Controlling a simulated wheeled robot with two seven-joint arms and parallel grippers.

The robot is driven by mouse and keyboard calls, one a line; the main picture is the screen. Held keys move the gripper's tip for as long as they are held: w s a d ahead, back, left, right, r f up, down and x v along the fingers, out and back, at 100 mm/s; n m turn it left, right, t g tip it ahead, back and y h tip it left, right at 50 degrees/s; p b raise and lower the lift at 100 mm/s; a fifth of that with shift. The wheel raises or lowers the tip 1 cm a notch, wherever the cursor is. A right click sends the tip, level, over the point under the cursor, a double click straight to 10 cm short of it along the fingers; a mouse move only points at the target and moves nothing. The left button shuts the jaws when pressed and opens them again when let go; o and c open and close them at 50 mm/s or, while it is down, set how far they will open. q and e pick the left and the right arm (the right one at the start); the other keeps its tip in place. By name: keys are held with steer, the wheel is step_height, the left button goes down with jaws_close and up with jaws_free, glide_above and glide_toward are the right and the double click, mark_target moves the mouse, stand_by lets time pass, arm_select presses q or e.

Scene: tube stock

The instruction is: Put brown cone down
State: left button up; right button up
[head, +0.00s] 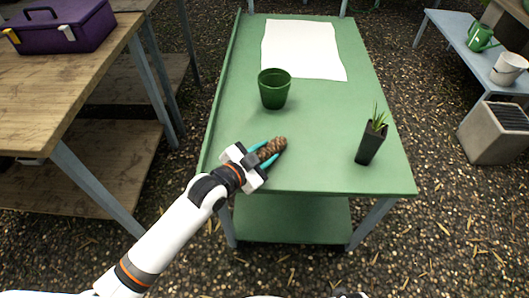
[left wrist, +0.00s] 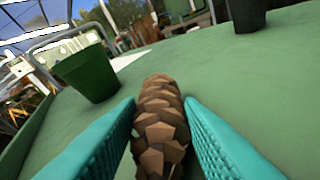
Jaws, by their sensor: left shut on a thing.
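The brown cone (head: 272,147) is scaly and lies between the teal fingers of my left gripper (head: 264,152) in the head view. In the left wrist view the cone (left wrist: 160,125) fills the space between the two fingers (left wrist: 162,135). The left gripper is shut on it, low over the near left part of the green table (head: 320,170). I cannot tell whether the cone touches the tabletop. My right gripper is not in view.
A green pot (head: 274,90) stands behind the cone, and a dark tapered pot with a plant (head: 370,142) stands at the right. A white sheet (head: 302,48) lies at the back. The table has a raised left edge (head: 222,85). Its middle is clear.

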arm_select(q)
steer(key=shift+f, duration=0.1)
steer(key=o, duration=0.9)
steer(key=shift+c, duration=0.2)
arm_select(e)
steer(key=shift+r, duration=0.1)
arm_select(q)
steer(key=shift+r, duration=0.2)
steer(key=p+v, duration=0.1)
steer(key=v, duration=1.1)
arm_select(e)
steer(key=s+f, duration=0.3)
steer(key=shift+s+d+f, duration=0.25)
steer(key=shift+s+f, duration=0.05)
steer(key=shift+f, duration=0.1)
arm_select(q)
steer(key=shift+f, duration=0.1)
